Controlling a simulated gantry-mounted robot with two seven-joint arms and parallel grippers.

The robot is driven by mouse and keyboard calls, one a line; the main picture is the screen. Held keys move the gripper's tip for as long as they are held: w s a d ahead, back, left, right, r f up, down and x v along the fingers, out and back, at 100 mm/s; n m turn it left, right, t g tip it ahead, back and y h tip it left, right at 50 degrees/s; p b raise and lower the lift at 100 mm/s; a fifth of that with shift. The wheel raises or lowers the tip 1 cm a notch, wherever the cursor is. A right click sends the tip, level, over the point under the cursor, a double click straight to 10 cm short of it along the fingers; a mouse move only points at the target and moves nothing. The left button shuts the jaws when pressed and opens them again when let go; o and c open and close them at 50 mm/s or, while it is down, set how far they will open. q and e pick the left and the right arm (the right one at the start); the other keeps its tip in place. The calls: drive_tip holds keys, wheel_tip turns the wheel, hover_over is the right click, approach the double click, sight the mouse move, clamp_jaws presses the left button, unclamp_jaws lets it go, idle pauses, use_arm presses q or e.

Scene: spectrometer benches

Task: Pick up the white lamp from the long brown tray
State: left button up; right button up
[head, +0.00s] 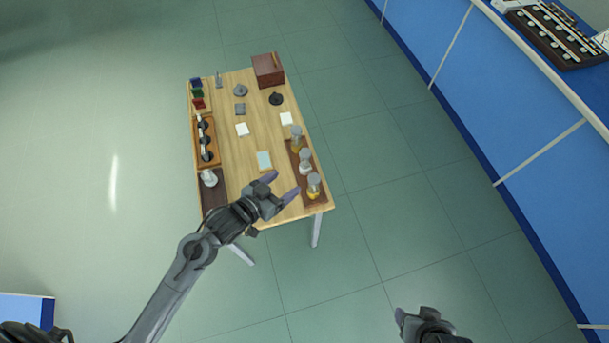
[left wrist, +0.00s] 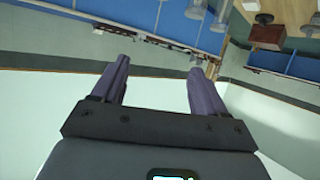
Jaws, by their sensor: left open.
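The white lamp (head: 305,166) stands upright with a grey cap on the long brown tray (head: 294,155) along the table's right side. It is the middle one of three capped lamps. A yellow lamp (head: 297,143) stands behind it, and an amber-yellow lamp (head: 314,189) stands in front. My left gripper (head: 282,187) is open and empty, left of the front lamp and apart from the white lamp in the picture. Its spread fingers show in the left wrist view (left wrist: 160,80) with nothing between them. My right gripper (head: 420,318) is partly cut off at the bottom edge.
A dark tray (head: 217,187) with a white object (head: 209,177) lies at the front left of the table. A rack (head: 213,160) and a brown box (head: 268,70) stand farther back. White pads and small dark items lie mid-table. Open floor surrounds the table.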

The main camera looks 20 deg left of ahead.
use_arm(q)
drive_tip(key=m+t+h+b, duration=0.1)
drive_tip(key=t+h+b, duration=0.1)
drive_tip(key=b, duration=0.9)
approach(301, 159)
drive_tip(key=s+d+r, duration=0.2)
drive_tip(key=d, duration=0.2)
drive_tip(key=shift+m+t+h, duration=0.4)
drive_tip(key=shift+t+h, duration=0.2)
drive_tip(key=shift+t, duration=0.2)
drive_tip(key=w+f+b, duration=0.1)
drive_tip(key=w+b, duration=0.1)
drive_tip(key=b, duration=0.1)
drive_tip(key=w+a+f+b, duration=0.1)
drive_tip(key=b, duration=0.3)
drive_tip(key=w+a+f+b, duration=0.1)
drive_tip(key=w+f+b, duration=0.1)
drive_tip(key=b, duration=0.1)
drive_tip(key=shift+w+a+b, duration=0.1)
drive_tip(key=shift+w+b, duration=0.2)
drive_tip(key=shift+w, duration=0.1)
drive_tip(key=shift+w+b, duration=0.3)
drive_tip(key=shift+w, duration=0.2)
drive_tip(key=shift+x, duration=1.1)
drive_tip(key=shift+r+b+x, duration=0.2)
drive_tip(key=shift+b+x, duration=0.7)
drive_tip(key=shift+x, duration=1.4)
drive_tip(key=shift+s, duration=0.1)
